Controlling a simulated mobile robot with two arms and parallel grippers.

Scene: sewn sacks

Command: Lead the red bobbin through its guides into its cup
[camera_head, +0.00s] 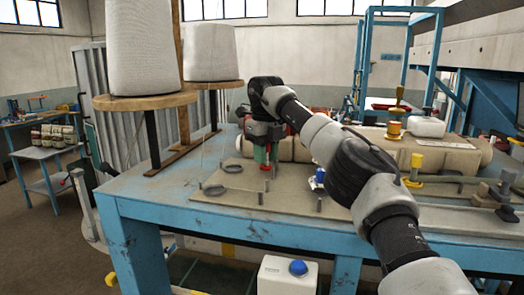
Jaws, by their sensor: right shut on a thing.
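My right arm reaches in from the lower right, and my right gripper (264,146) points down over the board (285,205). It is shut on the red bobbin (274,154), of which only a little red shows between the fingers. Green shows beside it; I cannot tell what the green part is. Small dark upright pegs (261,198) stand on the board in front of the gripper. My left gripper is not in view.
Large thread cones (143,50) stand on wooden discs at the back left. A blue bobbin (320,177) and a yellow bobbin (416,168) stand to the right. The table's front left corner (150,195) is clear.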

